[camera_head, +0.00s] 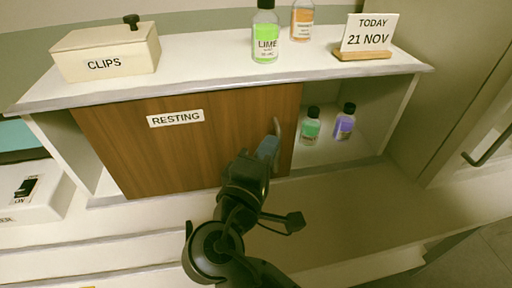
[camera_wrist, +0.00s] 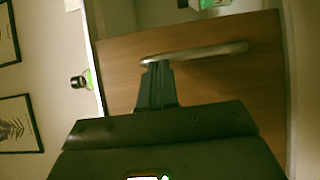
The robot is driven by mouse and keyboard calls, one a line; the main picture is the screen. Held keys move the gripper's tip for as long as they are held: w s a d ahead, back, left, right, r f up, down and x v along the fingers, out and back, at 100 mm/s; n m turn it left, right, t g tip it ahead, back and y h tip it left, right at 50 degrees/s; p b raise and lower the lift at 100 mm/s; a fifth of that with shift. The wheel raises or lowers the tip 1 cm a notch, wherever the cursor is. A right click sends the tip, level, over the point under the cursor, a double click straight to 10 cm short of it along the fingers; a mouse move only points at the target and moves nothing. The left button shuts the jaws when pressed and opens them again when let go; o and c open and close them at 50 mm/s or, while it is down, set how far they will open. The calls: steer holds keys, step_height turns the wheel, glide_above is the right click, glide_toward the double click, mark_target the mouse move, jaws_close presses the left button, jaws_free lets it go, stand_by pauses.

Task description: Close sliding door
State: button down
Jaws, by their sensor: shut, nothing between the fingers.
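The sliding door (camera_head: 180,145) is a brown wooden panel labelled RESTING, set in a white cabinet. It covers the left and middle of the front; an open gap shows at its right and a narrower one at its left. Its upright metal handle (camera_head: 277,128) is near its right edge. My gripper (camera_head: 268,150) is shut with nothing in it, its fingertips at the handle's left side. In the wrist view the fingertips (camera_wrist: 157,68) are close against one end of the handle (camera_wrist: 205,52); I cannot tell whether they touch it. The door (camera_wrist: 225,85) fills the background.
In the right gap stand a green bottle (camera_head: 310,126) and a purple bottle (camera_head: 345,122). On the cabinet top are a CLIPS box (camera_head: 105,52), a LIME bottle (camera_head: 265,38), an orange bottle (camera_head: 302,20) and a date card (camera_head: 369,34). Free counter (camera_head: 350,200) lies at front right.

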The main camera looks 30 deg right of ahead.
steer(key=s+d+p, duration=0.1)
steer(key=s+d, duration=0.2)
steer(key=d, duration=0.6)
steer(key=s+d+p, duration=0.1)
steer(key=s+d, duration=0.2)
steer(key=d, duration=0.6)
steer(key=s+d+p, duration=0.1)
steer(key=s+d, duration=0.2)
steer(key=d, duration=0.6)
steer(key=shift+s+p, duration=0.35)
steer(key=shift+r, duration=0.1)
